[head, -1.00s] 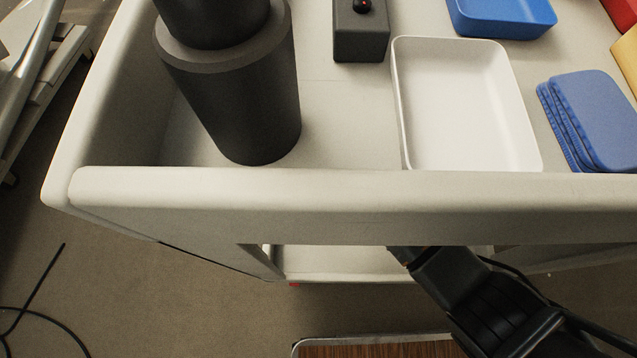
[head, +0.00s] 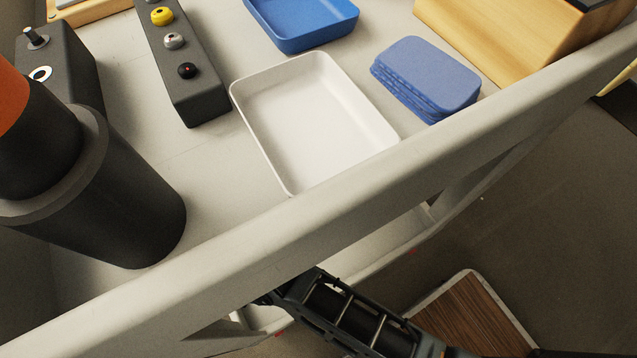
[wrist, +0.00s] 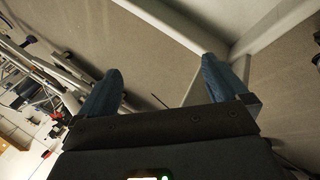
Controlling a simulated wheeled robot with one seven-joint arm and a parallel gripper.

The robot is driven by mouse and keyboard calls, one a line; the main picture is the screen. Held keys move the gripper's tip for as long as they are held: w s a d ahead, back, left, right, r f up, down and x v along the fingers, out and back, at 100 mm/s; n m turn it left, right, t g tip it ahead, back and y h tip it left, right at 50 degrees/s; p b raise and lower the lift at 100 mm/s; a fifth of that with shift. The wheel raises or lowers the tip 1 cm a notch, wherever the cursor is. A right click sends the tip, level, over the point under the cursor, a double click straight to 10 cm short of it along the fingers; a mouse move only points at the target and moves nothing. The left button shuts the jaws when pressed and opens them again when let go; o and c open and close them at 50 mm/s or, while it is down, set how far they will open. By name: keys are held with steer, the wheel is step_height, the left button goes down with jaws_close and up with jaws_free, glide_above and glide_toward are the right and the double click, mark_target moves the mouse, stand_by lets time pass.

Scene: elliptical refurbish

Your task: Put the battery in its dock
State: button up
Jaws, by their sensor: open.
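I cannot make out a battery or its dock for certain in either view. My gripper (wrist: 161,72) shows in the wrist view with its two blue fingers spread apart and nothing between them. Beyond the fingers are bare floor and pale frame bars. In the head view my dark arm shows at the bottom, below the cart's near rim; the fingers are hidden there.
The grey cart's rim (head: 235,240) runs diagonally. On the cart are a white tray (head: 315,125), blue tray (head: 305,22), stacked blue pads (head: 430,78), black knob box (head: 180,65), dark cylinder (head: 130,205) and wooden box (head: 500,45). A wood-topped piece (head: 475,325) stands below.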

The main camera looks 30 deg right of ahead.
steer(key=s+d+r+m+t+h, duration=0.1)
steer(key=s+d+r+m+t, duration=0.4)
steer(key=d+m, duration=0.3)
steer(key=s+d+r+m+t+h, duration=0.1)
steer(key=s+d+r+m+t, duration=0.1)
steer(key=s+d+r+m, duration=0.55)
steer(key=s+d+r+m+t+h, duration=0.1)
steer(key=s+d+r+m+t, duration=0.1)
steer(key=s+d+r+m, duration=0.2)
steer(key=s+d+r+m+t+h, duration=0.2)
steer(key=s+d+r+m, duration=0.2)
steer(key=d+r, duration=0.4)
step_height(320, 180, up, 4)
steer(key=shift+s+d+f+m, duration=0.2)
steer(key=shift+d+m, duration=0.15)
steer(key=shift+m, duration=0.1)
